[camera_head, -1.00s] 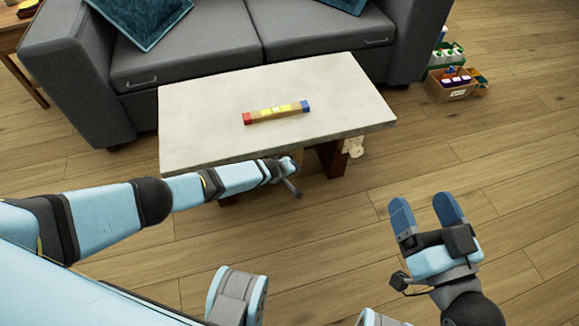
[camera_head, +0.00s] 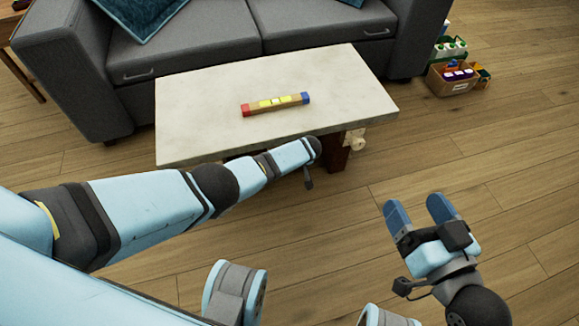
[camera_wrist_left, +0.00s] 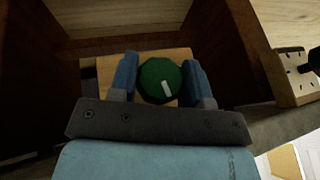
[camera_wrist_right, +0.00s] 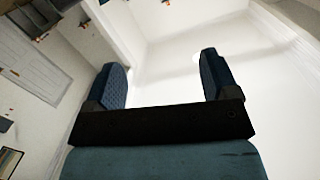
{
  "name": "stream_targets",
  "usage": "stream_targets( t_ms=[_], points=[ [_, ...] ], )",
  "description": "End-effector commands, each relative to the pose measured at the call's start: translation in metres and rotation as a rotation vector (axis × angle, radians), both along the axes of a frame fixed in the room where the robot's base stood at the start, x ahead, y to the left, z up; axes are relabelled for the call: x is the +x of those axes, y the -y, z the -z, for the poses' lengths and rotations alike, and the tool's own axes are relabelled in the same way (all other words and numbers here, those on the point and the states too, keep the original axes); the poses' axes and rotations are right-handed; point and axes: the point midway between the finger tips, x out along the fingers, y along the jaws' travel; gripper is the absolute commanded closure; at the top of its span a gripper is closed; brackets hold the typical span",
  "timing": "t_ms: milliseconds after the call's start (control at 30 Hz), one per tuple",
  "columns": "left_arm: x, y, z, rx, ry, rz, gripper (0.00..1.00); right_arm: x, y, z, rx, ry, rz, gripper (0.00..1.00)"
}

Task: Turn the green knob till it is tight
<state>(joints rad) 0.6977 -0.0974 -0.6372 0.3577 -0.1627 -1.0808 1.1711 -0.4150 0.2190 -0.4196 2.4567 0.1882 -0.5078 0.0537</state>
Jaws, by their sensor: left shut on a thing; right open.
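The green knob (camera_wrist_left: 160,82) is an octagonal dial with a white mark, set in front of a light wooden block (camera_wrist_left: 108,72) under the table, seen in the left wrist view. The white mark points down and slightly right in that view. My left gripper (camera_wrist_left: 160,66) has its blue fingers on either side of the knob, shut on it. In the head view the left arm reaches beneath the table's front edge, and the knob and fingertips are hidden. My right gripper (camera_head: 420,208) is open and empty over the floor at the right.
The pale-topped coffee table (camera_head: 210,130) stands over the knob. A bar with red, yellow and blue parts (camera_head: 276,104) lies on top. A grey sofa (camera_head: 200,50) is behind. A box of goods (camera_head: 451,80) stands at the back right.

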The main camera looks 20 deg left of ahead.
Motion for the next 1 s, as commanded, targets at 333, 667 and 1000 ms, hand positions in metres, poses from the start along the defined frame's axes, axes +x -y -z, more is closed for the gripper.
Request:
stream_targets(
  t_ms=[333,667,1000],
  points=[
    [0.001,-0.001,0.003,0.139,-0.092,0.0,0.8,0.01,0.005,0.012,-0.078,0.075,-0.008,0.2],
    [0.001,-0.002,0.0,0.172,-0.112,0.0,0.8,0.013,0.007,0.008,-0.097,0.114,-0.005,0.2],
    [0.001,-0.003,0.0,0.172,-0.112,-0.001,0.44,0.013,0.007,0.007,-0.097,0.116,-0.005,0.2]
  ],
)
